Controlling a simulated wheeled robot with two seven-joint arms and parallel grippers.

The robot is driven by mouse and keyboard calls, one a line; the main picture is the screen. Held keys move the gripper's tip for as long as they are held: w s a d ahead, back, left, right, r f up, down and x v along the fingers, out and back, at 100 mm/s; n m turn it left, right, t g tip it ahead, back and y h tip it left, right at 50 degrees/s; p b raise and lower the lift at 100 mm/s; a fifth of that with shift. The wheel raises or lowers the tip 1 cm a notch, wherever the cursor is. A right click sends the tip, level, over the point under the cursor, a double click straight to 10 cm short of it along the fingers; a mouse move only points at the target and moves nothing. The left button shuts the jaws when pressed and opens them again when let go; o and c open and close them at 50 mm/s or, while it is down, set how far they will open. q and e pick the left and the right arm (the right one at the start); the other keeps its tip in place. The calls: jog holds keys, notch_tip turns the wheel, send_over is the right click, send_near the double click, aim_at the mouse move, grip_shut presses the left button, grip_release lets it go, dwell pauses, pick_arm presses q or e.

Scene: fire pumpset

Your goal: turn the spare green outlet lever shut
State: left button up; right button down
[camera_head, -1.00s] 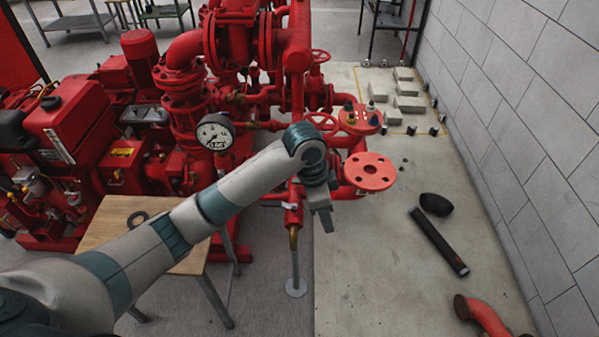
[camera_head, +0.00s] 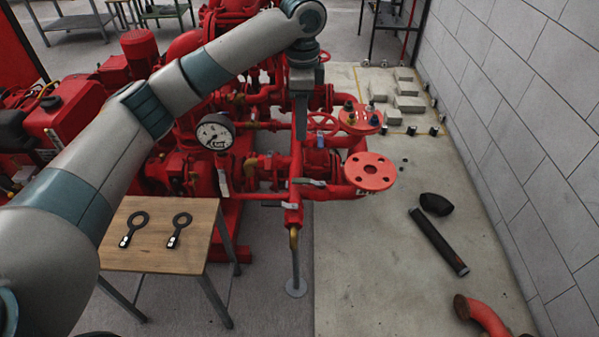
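A short lever handle (camera_head: 308,182) sticks out sideways on the red pipe below and right of my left gripper. It looks greenish at its left part and pale at its right, but is too small to be sure of the colour. My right gripper is out of view.
A red flange (camera_head: 370,171) juts out right of the levers. A pressure gauge (camera_head: 215,132) sits left of my gripper. A wooden table (camera_head: 160,256) holds two black ring tools. A black pipe (camera_head: 438,242) lies on the concrete slab. A block wall closes the right side.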

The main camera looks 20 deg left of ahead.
aim_at(301, 180)
pick_arm(q)
jog(key=shift+f, duration=0.1)
